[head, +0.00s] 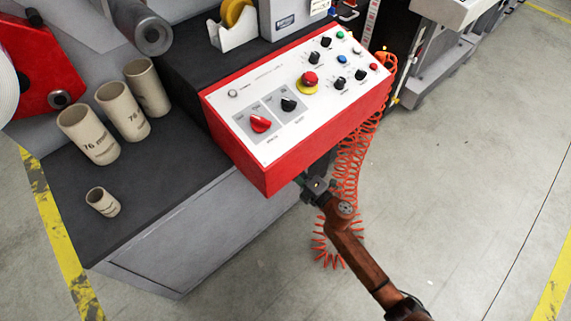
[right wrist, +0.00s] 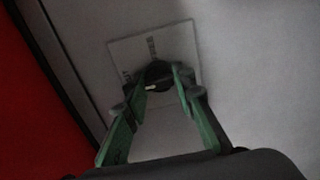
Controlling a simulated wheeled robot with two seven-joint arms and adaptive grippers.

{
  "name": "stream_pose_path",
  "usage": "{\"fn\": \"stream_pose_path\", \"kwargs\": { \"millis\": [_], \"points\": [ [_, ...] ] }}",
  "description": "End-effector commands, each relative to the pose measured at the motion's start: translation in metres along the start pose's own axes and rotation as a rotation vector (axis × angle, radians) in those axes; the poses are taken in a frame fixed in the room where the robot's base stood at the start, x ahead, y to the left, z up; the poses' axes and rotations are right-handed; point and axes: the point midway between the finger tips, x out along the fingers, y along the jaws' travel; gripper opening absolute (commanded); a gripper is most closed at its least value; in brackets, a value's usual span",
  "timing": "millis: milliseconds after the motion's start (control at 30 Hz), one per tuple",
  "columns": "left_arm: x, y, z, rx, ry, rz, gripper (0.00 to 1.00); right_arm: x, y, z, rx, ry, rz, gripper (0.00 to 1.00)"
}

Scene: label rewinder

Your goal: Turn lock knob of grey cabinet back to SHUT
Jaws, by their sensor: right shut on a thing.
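The lock knob (right wrist: 158,76) is black with a pale pointer mark and sits on a light square plate (right wrist: 180,36) in the right wrist view. The pointer mark lies towards the left; the plate's lettering is too blurred to read. My right gripper (right wrist: 161,80) has its green fingers on both sides of the knob, shut on it. In the head view, my right arm reaches to the grey cabinet (head: 190,245) below the red console. The knob and fingertips are hidden there. My left gripper is not in view.
The red control console (head: 300,90) overhangs close beside my right arm. A coiled orange cable (head: 352,165) hangs just behind it. Several cardboard cores (head: 88,137) stand on the dark cabinet top. The floor at right is clear.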

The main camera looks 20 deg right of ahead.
Motion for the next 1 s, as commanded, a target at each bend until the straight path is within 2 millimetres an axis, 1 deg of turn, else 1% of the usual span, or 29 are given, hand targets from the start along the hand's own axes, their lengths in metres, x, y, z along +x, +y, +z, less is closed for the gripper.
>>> {"fn": "stream_pose_path", "kwargs": {
  "millis": [433,467,500,700,1000],
  "points": [
    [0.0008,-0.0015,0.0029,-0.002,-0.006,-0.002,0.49,-0.0002,-0.0013,-0.0005,-0.012,0.001,-0.002,0.0],
    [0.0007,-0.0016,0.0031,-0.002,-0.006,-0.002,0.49,-0.0002,-0.0013,-0.0006,-0.012,0.001,-0.002,0.25],
    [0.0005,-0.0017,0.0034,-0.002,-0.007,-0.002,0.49,-0.0002,-0.0013,-0.0005,-0.012,0.001,-0.002,0.28],
    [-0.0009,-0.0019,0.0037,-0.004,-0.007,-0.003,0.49,-0.0002,-0.0008,-0.0001,-0.01,0.0,-0.001,0.41],
    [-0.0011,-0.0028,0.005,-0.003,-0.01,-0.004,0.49,-0.0021,-0.0006,0.0002,-0.01,0.0,-0.001,0.41]
  ]
}}
